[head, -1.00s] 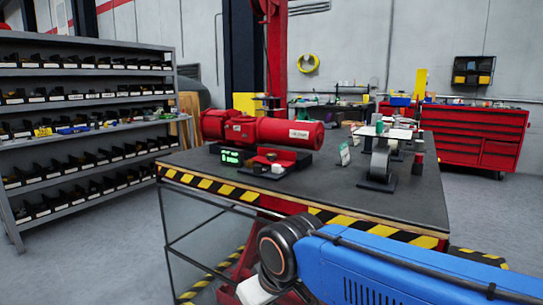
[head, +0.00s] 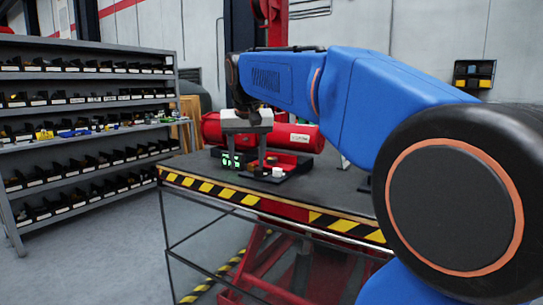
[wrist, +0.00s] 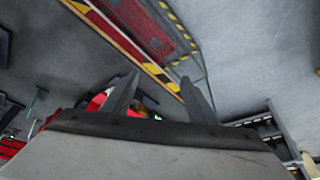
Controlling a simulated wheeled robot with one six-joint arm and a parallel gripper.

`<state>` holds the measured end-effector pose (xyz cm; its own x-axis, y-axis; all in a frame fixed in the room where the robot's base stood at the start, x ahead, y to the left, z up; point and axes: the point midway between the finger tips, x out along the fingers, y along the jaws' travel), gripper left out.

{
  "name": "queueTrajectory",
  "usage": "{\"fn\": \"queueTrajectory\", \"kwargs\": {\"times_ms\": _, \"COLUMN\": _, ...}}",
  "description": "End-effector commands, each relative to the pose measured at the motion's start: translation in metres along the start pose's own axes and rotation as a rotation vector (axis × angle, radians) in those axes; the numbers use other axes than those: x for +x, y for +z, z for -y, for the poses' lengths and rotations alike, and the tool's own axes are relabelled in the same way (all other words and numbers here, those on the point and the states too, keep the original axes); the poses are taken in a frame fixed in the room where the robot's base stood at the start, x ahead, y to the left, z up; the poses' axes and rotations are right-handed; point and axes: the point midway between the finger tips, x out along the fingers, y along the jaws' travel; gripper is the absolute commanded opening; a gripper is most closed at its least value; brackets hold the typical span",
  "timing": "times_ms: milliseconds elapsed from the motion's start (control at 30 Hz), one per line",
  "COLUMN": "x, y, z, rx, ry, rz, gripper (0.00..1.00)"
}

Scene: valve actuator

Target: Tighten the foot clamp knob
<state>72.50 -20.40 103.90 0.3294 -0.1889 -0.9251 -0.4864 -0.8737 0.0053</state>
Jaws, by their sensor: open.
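The red valve actuator (head: 300,136) lies on the dark-topped workbench, partly hidden behind my arm. In front of it is a low red foot part (head: 292,160) with a small dark knob-like piece (head: 272,160) and a white block (head: 278,172). I cannot tell for sure which small piece is the clamp knob. My gripper (head: 247,153) points down over this spot, fingers apart and empty, and partly covers it. In the wrist view my open fingers (wrist: 160,88) show, with small red and yellow parts, blurred, beyond the palm edge.
A small box with a green display (head: 232,159) stands left of the foot part. The workbench edge has yellow-black stripes (head: 220,191). Grey shelves (head: 80,115) with bins stand at the left. My arm hides the right side of the bench.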

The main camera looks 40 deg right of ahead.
Motion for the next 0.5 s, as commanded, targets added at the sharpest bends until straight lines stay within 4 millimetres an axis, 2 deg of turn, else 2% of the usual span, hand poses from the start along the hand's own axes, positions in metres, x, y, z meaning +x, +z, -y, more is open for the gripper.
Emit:
{"fn": "queueTrajectory", "kwargs": {"times_ms": 33, "x": -0.003, "y": -0.022, "z": -0.004, "rx": 0.03, "ry": 0.013, "rz": 0.001, "gripper": 0.53}}
{"fn": "queueTrajectory", "kwargs": {"times_ms": 200, "x": -0.015, "y": -0.087, "z": -0.022, "rx": 0.137, "ry": 0.057, "rz": 0.001, "gripper": 0.53}}
{"fn": "queueTrajectory", "kwargs": {"times_ms": 400, "x": -0.021, "y": -0.155, "z": -0.05, "rx": 0.263, "ry": 0.107, "rz": 0.001, "gripper": 0.53}}
{"fn": "queueTrajectory", "kwargs": {"times_ms": 500, "x": -0.022, "y": -0.182, "z": -0.063, "rx": 0.319, "ry": 0.128, "rz": 0.0, "gripper": 0.53}}
